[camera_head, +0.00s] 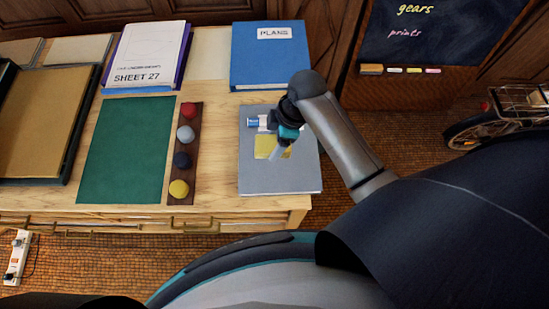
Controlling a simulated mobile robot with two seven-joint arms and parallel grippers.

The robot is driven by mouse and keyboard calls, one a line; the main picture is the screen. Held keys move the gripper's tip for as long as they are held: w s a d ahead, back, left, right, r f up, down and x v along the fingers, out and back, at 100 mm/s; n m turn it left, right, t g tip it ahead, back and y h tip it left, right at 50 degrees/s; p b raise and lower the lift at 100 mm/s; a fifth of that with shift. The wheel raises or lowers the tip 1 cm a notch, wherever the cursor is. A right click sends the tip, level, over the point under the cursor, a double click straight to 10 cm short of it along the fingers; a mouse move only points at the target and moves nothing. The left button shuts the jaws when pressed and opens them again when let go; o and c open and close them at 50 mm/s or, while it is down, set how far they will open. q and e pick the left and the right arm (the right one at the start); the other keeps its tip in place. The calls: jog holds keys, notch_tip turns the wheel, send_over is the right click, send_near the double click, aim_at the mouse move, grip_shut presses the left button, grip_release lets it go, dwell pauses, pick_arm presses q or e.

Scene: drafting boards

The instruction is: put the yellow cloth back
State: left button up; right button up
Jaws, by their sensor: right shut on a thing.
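The yellow cloth (263,144) lies flat against the top of a grey book or board (285,180) at the right end of the wooden desk. My right gripper (279,151) reaches in from the right, pointing down over the cloth. It is shut on the cloth, and its fingers hide part of it. Whether the cloth is lifted at all I cannot tell. My left gripper is not in view.
A small blue and white item (252,122) lies beside the gripper. A blue PLANS binder (262,65) is behind. Several coloured knobs on a dark strip (182,180) and a green mat (127,150) are left. A chalkboard (430,40) stands beyond the desk (220,190).

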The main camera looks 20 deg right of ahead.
jog(key=b, duration=0.1)
send_over(271, 163)
jog(key=d, duration=0.1)
notch_tip(271, 163, down, 7)
jog(key=shift+s+f, duration=0.1)
jog(key=shift+s, duration=0.05)
jog(key=shift+f+b, duration=0.8)
jog(key=shift+f, duration=1.1)
jog(key=o, duration=1.1)
jog(key=shift+o, duration=0.2)
jog(key=p+v, duration=0.3)
jog(key=v, duration=0.9)
jog(key=shift+s+d, duration=0.1)
